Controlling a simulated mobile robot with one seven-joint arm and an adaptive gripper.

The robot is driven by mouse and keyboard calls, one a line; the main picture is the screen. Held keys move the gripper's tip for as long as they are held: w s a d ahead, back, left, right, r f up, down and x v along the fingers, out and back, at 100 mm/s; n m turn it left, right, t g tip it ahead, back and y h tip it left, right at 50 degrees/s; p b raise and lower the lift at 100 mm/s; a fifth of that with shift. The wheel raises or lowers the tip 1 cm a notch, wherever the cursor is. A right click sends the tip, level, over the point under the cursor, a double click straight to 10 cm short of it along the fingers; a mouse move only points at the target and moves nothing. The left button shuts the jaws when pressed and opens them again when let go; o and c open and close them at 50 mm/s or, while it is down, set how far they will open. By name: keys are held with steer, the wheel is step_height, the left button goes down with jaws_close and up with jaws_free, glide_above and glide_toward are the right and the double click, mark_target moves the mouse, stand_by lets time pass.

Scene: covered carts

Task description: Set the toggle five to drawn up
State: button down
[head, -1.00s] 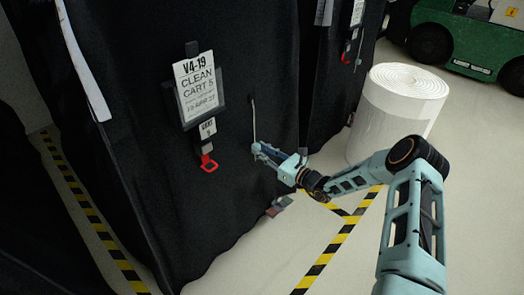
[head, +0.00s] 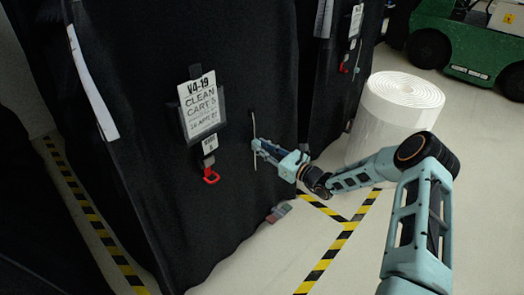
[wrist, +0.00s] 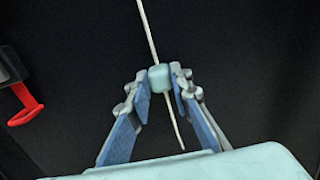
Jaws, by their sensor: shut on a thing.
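A small pale blue toggle (wrist: 160,78) sits on the cord. My gripper (head: 258,146) is at the cord, and in the wrist view its fingertips (wrist: 160,82) are on either side of the toggle, shut on it. In the head view the toggle is hidden at the fingers.
A red pull loop (head: 210,175) hangs under the sign, left of my gripper, and shows in the wrist view (wrist: 25,105). A large white roll (head: 395,120) stands to the right. Yellow-black floor tape (head: 335,245) and a green vehicle (head: 455,45) lie beyond.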

step_height(320, 180, up, 4)
steer(key=shift+r+p, duration=0.15)
steer(key=shift+p, duration=0.75)
steer(key=c, duration=1.7)
jaws_free()
steer(key=v, duration=1.2)
steer(key=shift+s, duration=0.1)
